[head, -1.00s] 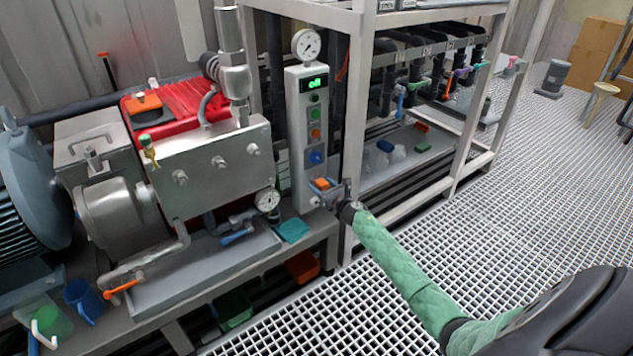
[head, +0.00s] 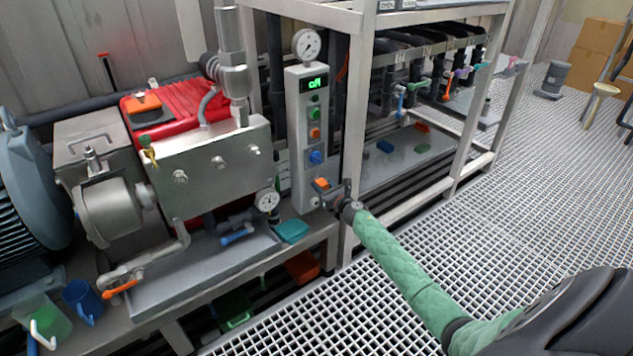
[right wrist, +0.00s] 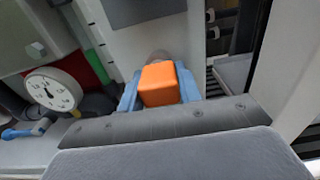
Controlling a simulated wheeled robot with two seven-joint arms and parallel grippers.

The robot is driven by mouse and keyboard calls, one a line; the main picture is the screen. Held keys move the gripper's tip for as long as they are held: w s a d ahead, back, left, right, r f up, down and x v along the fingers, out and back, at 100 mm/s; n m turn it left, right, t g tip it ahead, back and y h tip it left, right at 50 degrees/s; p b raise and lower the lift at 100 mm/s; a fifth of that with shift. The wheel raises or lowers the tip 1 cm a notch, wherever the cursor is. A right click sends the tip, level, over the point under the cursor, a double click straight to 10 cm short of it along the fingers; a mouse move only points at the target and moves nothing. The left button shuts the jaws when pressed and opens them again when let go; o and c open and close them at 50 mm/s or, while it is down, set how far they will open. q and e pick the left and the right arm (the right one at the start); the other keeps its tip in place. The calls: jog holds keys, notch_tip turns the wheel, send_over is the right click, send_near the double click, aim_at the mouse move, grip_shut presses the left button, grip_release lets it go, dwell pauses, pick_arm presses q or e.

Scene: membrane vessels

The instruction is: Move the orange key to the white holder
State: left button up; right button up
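The orange key (head: 321,184) is a small block low on the front of the white control box. In the right wrist view the orange key (right wrist: 160,83) sits between blue finger pads, which lie close against both its sides. My right gripper (head: 332,194) appears shut on it; the head view shows this only small. A grey-brown round part (right wrist: 158,57) shows just behind the key, and I cannot tell whether they touch. I cannot make out a separate white holder with certainty. My left gripper is not in view.
The white control box (head: 296,136) carries a green display and several buttons, with a gauge (head: 307,44) above. A teal tray (head: 291,230) and a small gauge (head: 267,200) are at left. A white rack post (head: 354,130) stands close at right. Open grating floor lies in front.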

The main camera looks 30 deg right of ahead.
aim_at(324, 188)
grip_shut()
jog(key=shift+s+d, duration=0.15)
jog(key=shift+s, duration=1.35)
jog(key=shift+s+d, duration=0.1)
jog(key=shift+s, duration=1.4)
jog(key=shift+w+a+r, duration=0.1)
jog(key=shift+a+r, duration=0.1)
jog(key=shift+a, duration=0.1)
jog(key=s+a+r, duration=0.2)
jog(key=a+r, duration=0.2)
jog(key=a, duration=0.6)
jog(key=s+a+r, duration=0.2)
jog(key=a+r, duration=0.3)
jog(key=a, duration=0.6)
jog(key=s+a+r+h, duration=0.1)
jog(key=s+a+r, duration=0.2)
jog(key=a, duration=0.7)
notch_tip(324, 188, up, 2)
jog(key=shift+a+r+m, duration=0.25)
jog(key=shift+a+m, duration=0.15)
jog(key=shift+s, duration=0.1)
